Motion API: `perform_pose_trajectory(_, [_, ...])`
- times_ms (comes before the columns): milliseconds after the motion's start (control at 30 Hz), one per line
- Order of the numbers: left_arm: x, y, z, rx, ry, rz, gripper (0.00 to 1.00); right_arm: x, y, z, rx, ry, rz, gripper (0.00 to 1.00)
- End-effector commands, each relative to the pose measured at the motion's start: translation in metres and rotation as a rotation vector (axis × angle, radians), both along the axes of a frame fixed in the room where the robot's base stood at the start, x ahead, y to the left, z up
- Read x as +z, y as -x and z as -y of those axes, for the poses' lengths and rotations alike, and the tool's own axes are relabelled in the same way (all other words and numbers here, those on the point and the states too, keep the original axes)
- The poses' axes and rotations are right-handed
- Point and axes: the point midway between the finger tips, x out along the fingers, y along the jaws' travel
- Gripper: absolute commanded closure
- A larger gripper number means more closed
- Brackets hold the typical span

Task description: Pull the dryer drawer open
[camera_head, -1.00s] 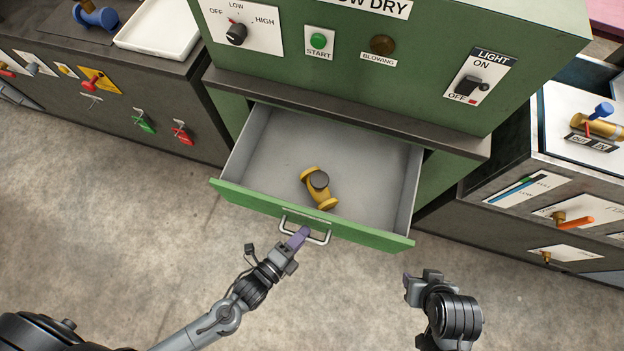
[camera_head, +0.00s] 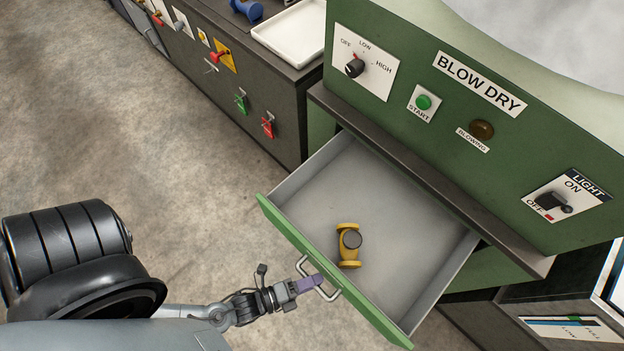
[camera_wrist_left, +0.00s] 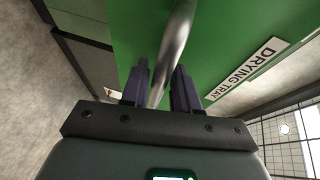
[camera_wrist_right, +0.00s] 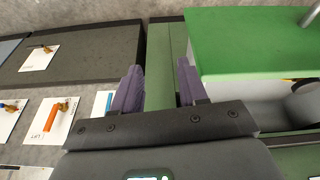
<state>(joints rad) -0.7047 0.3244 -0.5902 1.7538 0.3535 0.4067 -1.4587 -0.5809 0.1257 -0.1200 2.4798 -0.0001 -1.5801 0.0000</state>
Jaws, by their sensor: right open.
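The green dryer drawer (camera_head: 330,265) stands well out from the green dryer (camera_head: 440,120), its grey inside showing. My left gripper (camera_head: 311,283) is at the metal handle (camera_head: 331,295) on the drawer front. In the left wrist view the handle bar (camera_wrist_left: 174,45) runs between its two fingers (camera_wrist_left: 161,88), which sit close on either side of it. A yellow flanged spool with a grey round end (camera_head: 349,245) lies in the drawer. My right gripper (camera_wrist_right: 157,90) is out of the head view; its wrist view shows the fingers apart and empty, beside the green drawer front (camera_wrist_right: 255,45).
A dark cabinet (camera_head: 225,110) with coloured handles and a white tray (camera_head: 290,35) stands left of the dryer. Another panel with labels (camera_head: 570,328) is at lower right. Bare concrete floor (camera_head: 110,130) lies in front.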

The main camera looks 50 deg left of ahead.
Motion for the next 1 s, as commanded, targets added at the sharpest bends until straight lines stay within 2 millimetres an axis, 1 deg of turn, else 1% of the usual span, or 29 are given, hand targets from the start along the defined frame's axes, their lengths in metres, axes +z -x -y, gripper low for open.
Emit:
perform_pose_trajectory(33, [0.0, 0.0, 0.0, 0.0, 0.0, 0.0, 0.62, 0.0, 0.0, 0.0, 0.0, 0.0, 0.0, 0.57])
perform_pose_trajectory(67, [0.0, 0.0, 0.0, 0.0, 0.0, 0.0, 0.58, 0.0, 0.0, 0.0, 0.0, 0.0, 0.0, 0.57])
perform_pose_trajectory(333, [0.0, 0.0, 0.0, 0.0, -0.001, -0.001, 0.58, 0.0, 0.0, 0.0, 0.0, 0.0, 0.0, 0.57])
perform_pose_trajectory(467, [0.001, 0.005, -0.002, 0.001, -0.002, -0.002, 0.58, 0.002, 0.0, -0.001, -0.002, -0.003, 0.0, 0.57])
perform_pose_trajectory(567, [0.003, 0.015, -0.006, 0.001, -0.002, -0.003, 0.58, 0.004, 0.0, -0.001, -0.003, -0.004, 0.0, 0.57])
perform_pose_trajectory(900, [0.013, 0.069, -0.024, -0.001, -0.001, -0.005, 0.58, 0.014, 0.0, -0.002, -0.005, -0.009, 0.001, 0.57])
perform_pose_trajectory(1000, [0.016, 0.081, -0.029, 0.0, -0.002, -0.003, 0.58, 0.016, 0.0, -0.002, -0.005, -0.009, 0.001, 0.57])
